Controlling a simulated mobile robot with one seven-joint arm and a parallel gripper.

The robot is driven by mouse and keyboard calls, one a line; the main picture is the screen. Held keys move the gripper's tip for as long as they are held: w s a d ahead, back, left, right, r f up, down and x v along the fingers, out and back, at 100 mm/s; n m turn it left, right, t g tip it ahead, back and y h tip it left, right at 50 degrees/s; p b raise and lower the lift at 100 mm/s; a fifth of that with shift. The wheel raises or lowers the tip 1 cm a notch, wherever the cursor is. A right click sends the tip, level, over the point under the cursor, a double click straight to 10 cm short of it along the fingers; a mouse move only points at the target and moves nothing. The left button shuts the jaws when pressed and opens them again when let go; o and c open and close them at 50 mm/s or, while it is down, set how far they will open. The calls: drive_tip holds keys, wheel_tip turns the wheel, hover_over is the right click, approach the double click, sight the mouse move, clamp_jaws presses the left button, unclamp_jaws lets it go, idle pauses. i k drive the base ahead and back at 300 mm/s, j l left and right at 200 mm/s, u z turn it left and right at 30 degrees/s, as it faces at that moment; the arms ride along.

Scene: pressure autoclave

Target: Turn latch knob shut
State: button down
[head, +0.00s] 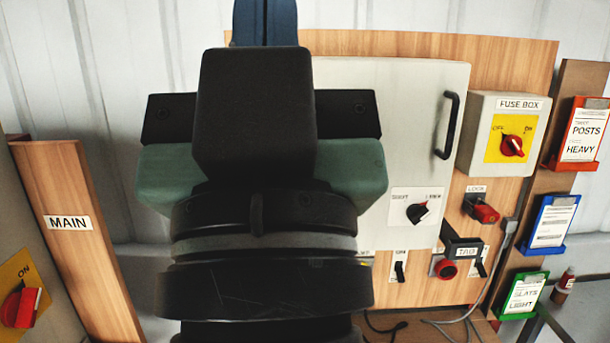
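The latch knob (417,212) is a small dark knob with a light and red pointer mark. It sits on a white label plate at the lower right of the grey cabinet door (400,115). Its pointer slants up to the right; the small lettering beside it is too blurred to read surely. My gripper (265,22) and wrist fill the left middle of the view, seen from behind, and hide the left of the cabinet. The gripper is left of the knob in the picture. Its fingertips are cut off at the top edge, so their opening does not show.
A black bar handle (447,125) stands out from the door. To the right are a fuse box (503,135) with a red knob, a red lock switch (483,208), a red tag button (445,268) and card holders (580,135). A MAIN post (78,245) stands left.

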sight(416, 212)
drive_tip(key=i+l+z, duration=0.15)
drive_tip(key=i+z, duration=0.55)
drive_tip(key=i+l, duration=0.05)
drive_tip(key=i, duration=0.05)
